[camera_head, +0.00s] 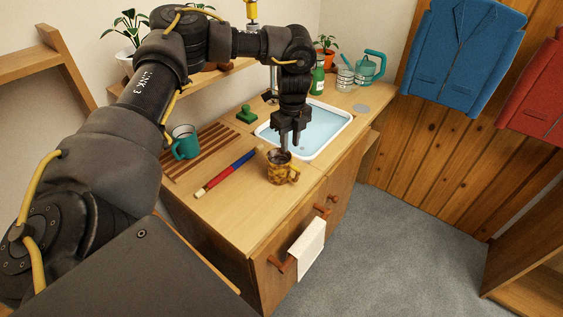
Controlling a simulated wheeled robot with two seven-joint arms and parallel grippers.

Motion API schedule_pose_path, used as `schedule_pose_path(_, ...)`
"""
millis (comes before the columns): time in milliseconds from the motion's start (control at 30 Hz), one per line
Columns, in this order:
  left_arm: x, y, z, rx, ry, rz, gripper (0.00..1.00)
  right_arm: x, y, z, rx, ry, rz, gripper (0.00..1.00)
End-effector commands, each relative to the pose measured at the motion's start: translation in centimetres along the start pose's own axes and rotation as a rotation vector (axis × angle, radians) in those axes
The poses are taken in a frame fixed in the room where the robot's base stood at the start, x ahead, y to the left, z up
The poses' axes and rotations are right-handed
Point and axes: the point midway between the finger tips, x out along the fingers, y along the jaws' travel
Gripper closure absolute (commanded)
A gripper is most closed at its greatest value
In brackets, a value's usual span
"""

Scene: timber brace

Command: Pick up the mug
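A brown and yellow patterned mug (279,172) stands upright near the front edge of the wooden counter, with its handle to the right. My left gripper (286,147) points down right over this mug, its fingertips at or just above the rim. I cannot tell whether a finger is inside the mug or touching it, or how far apart the fingers are. My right gripper is not in view.
A red and blue rod (228,172) lies left of the patterned mug. The sink (318,134) is behind it. A green stamp-like object (246,114), a green bottle (318,77), glass jars (345,78) and a teal watering can (369,67) stand farther back. A white towel (306,249) hangs in front.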

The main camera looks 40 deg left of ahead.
Motion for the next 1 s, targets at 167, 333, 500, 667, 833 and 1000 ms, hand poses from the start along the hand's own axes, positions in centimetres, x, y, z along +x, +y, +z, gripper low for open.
schedule_pose_path(167,2.9,0.0,-0.1,0.002,-0.002,0.004,0.71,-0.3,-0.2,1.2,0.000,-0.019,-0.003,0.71)
schedule_pose_path(333,4.2,0.1,0.1,-0.001,0.000,0.002,0.71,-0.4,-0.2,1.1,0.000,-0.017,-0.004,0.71)
schedule_pose_path(500,4.5,0.1,0.2,-0.002,-0.001,0.002,0.71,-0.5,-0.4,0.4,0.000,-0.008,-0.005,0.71)
schedule_pose_path(667,6.6,0.1,0.7,-0.003,-0.002,0.004,0.71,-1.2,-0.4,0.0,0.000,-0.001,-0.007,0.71)
schedule_pose_path(833,8.9,0.1,0.8,-0.004,-0.002,0.003,0.71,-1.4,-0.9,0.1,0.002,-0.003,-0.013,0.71)
schedule_pose_path(1000,9.5,0.1,0.8,-0.004,-0.001,0.001,0.71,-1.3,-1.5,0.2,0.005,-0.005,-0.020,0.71)
